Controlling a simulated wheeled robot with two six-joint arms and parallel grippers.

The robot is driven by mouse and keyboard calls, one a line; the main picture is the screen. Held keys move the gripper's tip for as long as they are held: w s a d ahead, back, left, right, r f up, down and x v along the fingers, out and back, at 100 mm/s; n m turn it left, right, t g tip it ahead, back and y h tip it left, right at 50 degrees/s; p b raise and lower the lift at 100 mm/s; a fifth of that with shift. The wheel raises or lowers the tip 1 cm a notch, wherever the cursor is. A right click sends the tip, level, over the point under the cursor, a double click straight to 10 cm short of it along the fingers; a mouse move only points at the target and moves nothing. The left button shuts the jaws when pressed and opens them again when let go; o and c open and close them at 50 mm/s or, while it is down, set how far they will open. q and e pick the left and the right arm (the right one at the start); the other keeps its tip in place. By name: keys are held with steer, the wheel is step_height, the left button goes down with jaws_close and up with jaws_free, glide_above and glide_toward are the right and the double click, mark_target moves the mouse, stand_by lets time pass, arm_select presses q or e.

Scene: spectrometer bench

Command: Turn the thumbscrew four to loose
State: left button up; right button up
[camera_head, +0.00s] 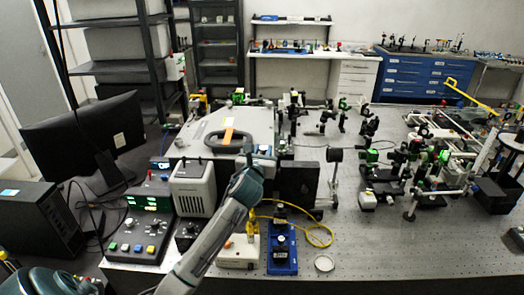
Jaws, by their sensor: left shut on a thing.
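The spectrometer (205,128) is a light grey box with a dark handle (228,142) and an orange strip on its lid. It stands at the middle left of the bench. My left arm reaches up from the bottom, and my left gripper (263,152) is at the front right corner of the lid, right of the handle. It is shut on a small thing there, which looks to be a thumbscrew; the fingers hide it. I cannot read any number on it or make out the other thumbscrews. My right gripper is not in view.
A grey ribbed box (194,188) and a control box with coloured buttons (136,243) stand in front of the spectrometer. A black panel (298,185) is right of my gripper. A blue stand (282,250) and yellow cable lie nearby.

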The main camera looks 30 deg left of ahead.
arm_select(q)
steer(key=n+g+y, duration=0.2)
steer(key=y, duration=0.1)
steer(key=n+y, duration=0.1)
steer(key=y, duration=0.1)
steer(key=shift+w+d+n+g+p, duration=0.2)
steer(key=shift+d+n+g+p, duration=0.1)
steer(key=shift+d+n+g, duration=0.1)
steer(key=shift+w+n+g+y, duration=0.1)
steer(key=shift+n+g+y, duration=1.2)
steer(key=shift+g+y, duration=0.25)
steer(key=o, duration=1)
